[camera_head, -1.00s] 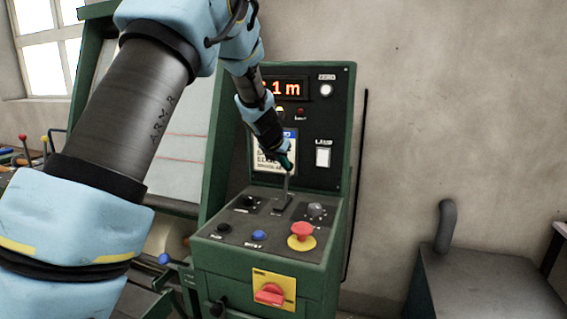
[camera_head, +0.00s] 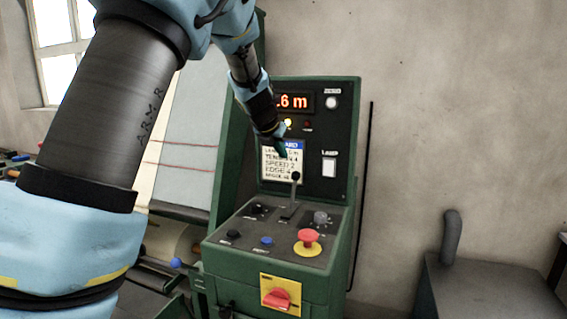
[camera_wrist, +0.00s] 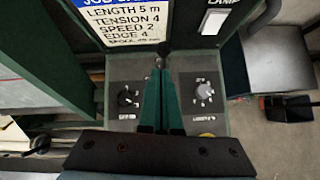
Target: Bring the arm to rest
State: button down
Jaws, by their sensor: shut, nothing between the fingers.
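My arm reaches from the left of the head view toward a green control console (camera_head: 270,255). My gripper (camera_head: 283,153) is shut and empty, in front of the job card (camera_head: 282,163). It is up and left of the black knob of the console's lever (camera_head: 296,176), and the two look apart. In the wrist view my gripper's closed fingers (camera_wrist: 162,75) point toward the lever knob (camera_wrist: 160,62); the fingers hide most of the lever's rod. The job card (camera_wrist: 125,22) reads length 5 m, tension 4, speed 2, edge 4.
The console carries a red stop button (camera_head: 309,237) on yellow, a blue button (camera_head: 267,241), dials, a red rotary switch (camera_head: 276,298) and a display (camera_head: 294,102) ending in .6 m. A grey cabinet (camera_head: 490,285) stands right.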

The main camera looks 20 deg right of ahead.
jog(key=s+a+f+m+g+y, duration=0.1)
jog(key=s+a+f+m, duration=0.1)
jog(key=a+m, duration=0.35)
jog(key=s+a+f+m+y, duration=0.1)
jog(key=s+a+f+m, duration=0.15)
jog(key=a, duration=0.65)
jog(key=s+a+f+m+g+y, duration=0.1)
jog(key=a+f+m, duration=0.2)
jog(key=a, duration=0.4)
jog(key=s+a+f+m+g+y, duration=0.1)
jog(key=s+a+f+m, duration=0.2)
jog(key=s+a+m, duration=0.5)
jog(key=s+a+f+m+g+y, duration=0.1)
jog(key=s+a+f+m+y, duration=0.1)
jog(key=s+a+m, duration=0.6)
jog(key=shift+s+a+f, duration=0.35)
jog(key=shift+s+f, duration=0.3)
jog(key=shift+s, duration=0.15)
dwell(3.4)
